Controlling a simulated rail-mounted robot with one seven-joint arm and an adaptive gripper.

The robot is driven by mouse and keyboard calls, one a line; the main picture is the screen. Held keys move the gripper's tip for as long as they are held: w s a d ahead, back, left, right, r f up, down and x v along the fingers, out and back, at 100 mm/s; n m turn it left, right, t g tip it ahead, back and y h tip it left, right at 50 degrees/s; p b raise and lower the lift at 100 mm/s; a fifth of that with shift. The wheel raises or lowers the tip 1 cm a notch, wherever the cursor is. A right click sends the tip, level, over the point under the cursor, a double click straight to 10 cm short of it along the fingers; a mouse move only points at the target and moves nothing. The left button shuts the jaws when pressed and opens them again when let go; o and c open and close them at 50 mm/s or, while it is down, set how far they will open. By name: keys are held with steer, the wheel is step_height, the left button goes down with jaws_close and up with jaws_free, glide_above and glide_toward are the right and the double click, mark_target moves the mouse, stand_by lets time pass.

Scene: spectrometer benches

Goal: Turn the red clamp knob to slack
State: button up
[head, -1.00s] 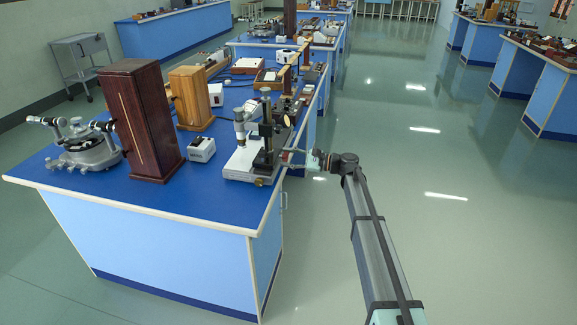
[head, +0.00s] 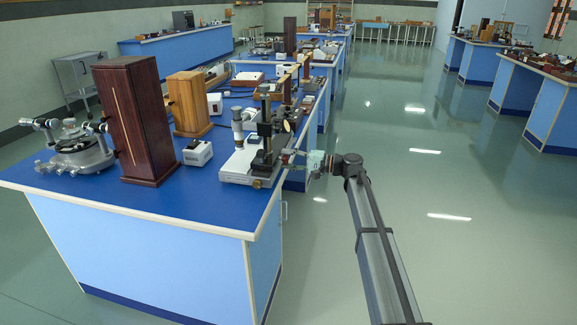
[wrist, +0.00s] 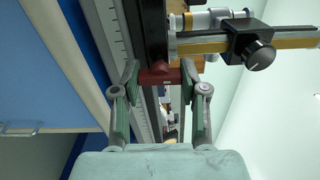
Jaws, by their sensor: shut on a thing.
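The red clamp knob (wrist: 158,76) is a small dark red block on the black upright of a bench instrument. In the wrist view my gripper (wrist: 159,78) has its two fingertips on either side of the knob, shut on it. In the head view my gripper (head: 285,157) reaches in from the right to the instrument's black post (head: 264,145), at the bench's right edge.
A black knob (wrist: 261,56) on a slide bar is close by in the wrist view. A white-based stand (head: 238,168), a white box (head: 197,153) and a dark wooden case (head: 142,125) stand on the blue bench (head: 120,195). The aisle on the right is clear.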

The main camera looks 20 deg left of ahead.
steer(key=shift+n, duration=0.4)
steer(key=o, duration=1.2)
steer(key=shift+a, duration=0.1)
steer(key=shift+c, duration=0.2)
steer(key=w+d, duration=0.1)
steer(key=d, duration=1.1)
steer(key=shift+w, duration=0.3)
